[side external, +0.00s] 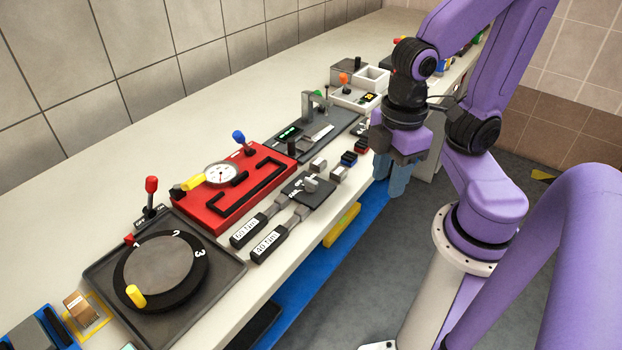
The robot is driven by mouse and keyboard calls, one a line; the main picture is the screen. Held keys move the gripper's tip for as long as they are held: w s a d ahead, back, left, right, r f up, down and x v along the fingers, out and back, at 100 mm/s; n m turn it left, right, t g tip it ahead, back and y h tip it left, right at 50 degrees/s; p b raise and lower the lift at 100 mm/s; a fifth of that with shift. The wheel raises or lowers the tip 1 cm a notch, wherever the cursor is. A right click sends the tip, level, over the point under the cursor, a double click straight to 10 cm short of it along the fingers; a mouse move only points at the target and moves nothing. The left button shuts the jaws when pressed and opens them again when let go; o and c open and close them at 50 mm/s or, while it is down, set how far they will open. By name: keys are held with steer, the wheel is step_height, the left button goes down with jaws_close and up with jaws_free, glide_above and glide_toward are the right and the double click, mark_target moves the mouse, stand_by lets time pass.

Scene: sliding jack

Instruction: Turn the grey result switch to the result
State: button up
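The grey result switch (310,184) is a small light-grey knob on a dark square plate (318,197) near the bench's front edge, between the red gauge unit and my gripper. Small white lettering shows on the plate's left part, too small to read surely; which mark the knob points at I cannot tell. My gripper (391,180) hangs fingers down to the right of the switch, by the bench's front edge, apart from the plate. Its blue-grey fingers are seen partly overlapping, so their gap is unclear. I see nothing held in it.
Two labelled torque tools (262,241) lie in front. A fixture with a green display (288,133) stands behind. A numbered turntable (160,270) is at lower left.

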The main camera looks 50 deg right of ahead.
steer(key=w+r+m, duration=0.2)
steer(key=w+m, duration=0.4)
steer(key=w, duration=0.4)
steer(key=m, duration=0.6)
glide_toward(311, 180)
step_height(311, 180, down, 9)
steer(key=shift+a+r, duration=0.15)
jaws_close()
